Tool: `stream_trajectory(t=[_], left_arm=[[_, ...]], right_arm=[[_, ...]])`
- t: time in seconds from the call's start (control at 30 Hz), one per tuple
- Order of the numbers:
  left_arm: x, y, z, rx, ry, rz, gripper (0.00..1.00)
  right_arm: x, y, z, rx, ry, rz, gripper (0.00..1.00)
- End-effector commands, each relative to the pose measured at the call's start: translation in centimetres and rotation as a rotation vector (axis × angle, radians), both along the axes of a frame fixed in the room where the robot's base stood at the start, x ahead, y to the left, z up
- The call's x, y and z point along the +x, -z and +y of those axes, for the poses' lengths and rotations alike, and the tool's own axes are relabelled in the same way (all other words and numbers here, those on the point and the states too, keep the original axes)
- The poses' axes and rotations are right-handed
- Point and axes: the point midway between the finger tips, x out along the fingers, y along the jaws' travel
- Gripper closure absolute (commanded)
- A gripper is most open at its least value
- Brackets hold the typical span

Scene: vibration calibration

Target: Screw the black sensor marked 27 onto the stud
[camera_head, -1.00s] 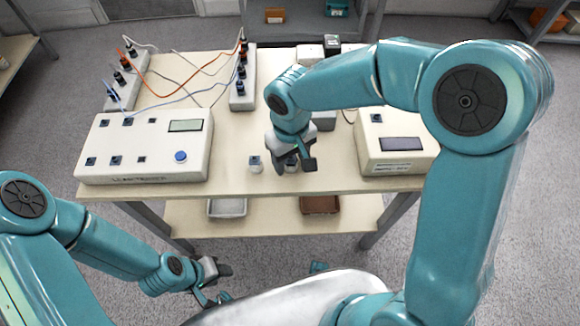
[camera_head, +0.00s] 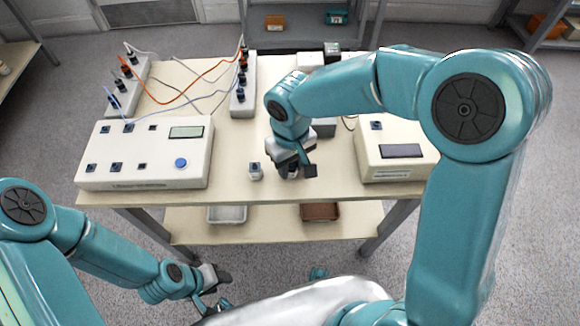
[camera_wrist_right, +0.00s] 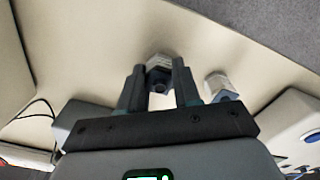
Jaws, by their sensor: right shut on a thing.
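My right gripper (camera_head: 297,168) is low over the table's front part. It is shut on a small dark piece (camera_wrist_right: 158,80), which shows between the two fingers in the right wrist view. A pale block (camera_wrist_right: 160,61) sits right against the end of this piece. I cannot read a 27 on the piece, and the fingers hide much of it. A second small white block with a dark blue top (camera_head: 255,171) stands just left of the gripper, apart from it. It also shows in the right wrist view (camera_wrist_right: 221,86). My left gripper (camera_head: 217,287) is open and empty in front of the table.
A white box with a display and blue knob (camera_head: 150,165) fills the table's left front. Another display box (camera_head: 392,150) stands at the right. White strips with cables (camera_head: 243,90) are behind. A lower shelf bears a grey tray (camera_head: 227,214) and a brown tray (camera_head: 320,211).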

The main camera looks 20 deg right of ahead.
Motion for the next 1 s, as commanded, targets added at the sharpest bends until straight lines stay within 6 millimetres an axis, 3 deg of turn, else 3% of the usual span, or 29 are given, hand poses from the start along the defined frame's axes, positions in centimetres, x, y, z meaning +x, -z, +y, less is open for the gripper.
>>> stream_trajectory(t=[0.47, 1.0], left_arm=[[0.0, -3.6, 0.0, 0.000, 0.000, 0.000, 0.57], [0.0, -4.3, 0.0, 0.000, 0.000, 0.000, 0.57]], right_arm=[[0.0, -4.5, 0.0, 0.000, 0.000, -0.002, 0.97], [0.7, -5.1, -0.7, 0.000, 0.003, 0.000, 0.97]])
